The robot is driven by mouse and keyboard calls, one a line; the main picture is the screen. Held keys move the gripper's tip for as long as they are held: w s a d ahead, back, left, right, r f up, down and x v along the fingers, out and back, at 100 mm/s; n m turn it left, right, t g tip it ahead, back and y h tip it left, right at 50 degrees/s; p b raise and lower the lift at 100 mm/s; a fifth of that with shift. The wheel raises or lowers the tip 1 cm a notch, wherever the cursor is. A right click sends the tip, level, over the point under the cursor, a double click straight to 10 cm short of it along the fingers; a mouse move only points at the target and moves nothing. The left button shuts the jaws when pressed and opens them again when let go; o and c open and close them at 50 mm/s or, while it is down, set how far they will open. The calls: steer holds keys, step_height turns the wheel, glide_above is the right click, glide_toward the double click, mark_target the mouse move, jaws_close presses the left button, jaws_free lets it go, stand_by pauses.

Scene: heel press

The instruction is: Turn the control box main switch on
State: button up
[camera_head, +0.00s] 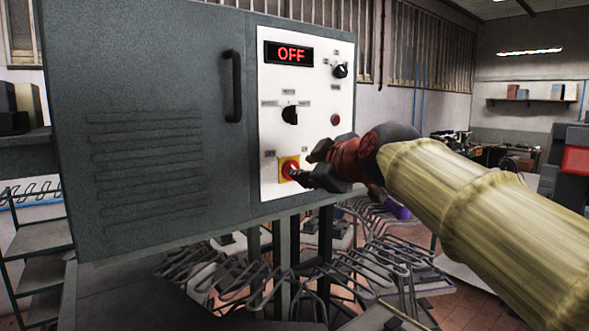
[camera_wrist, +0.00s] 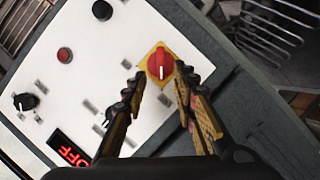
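The control box (camera_head: 150,110) is a grey cabinet with a white panel (camera_head: 309,100) on its right part. Its display (camera_head: 289,53) reads OFF in red. The main switch (camera_head: 287,168) is a red knob on a yellow square plate, low on the panel, partly hidden by my gripper in the head view. In the wrist view the red knob (camera_wrist: 160,64) shows whole, with a pale line on its grip. My gripper (camera_wrist: 157,72) is open, with its fingertips on either side of the knob. I cannot tell whether they touch it.
Other panel controls are a black selector (camera_head: 290,115), a black knob (camera_head: 340,71) and a red button (camera_head: 335,119). A dark handle (camera_head: 233,86) sticks out from the cabinet door. Metal racks with bent rods (camera_head: 270,270) stand below.

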steer(key=x, duration=0.6)
steer(key=shift+w+f+p, duration=0.2)
steer(key=shift+p, duration=0.15)
steer(key=shift+c, duration=1.1)
jaws_close()
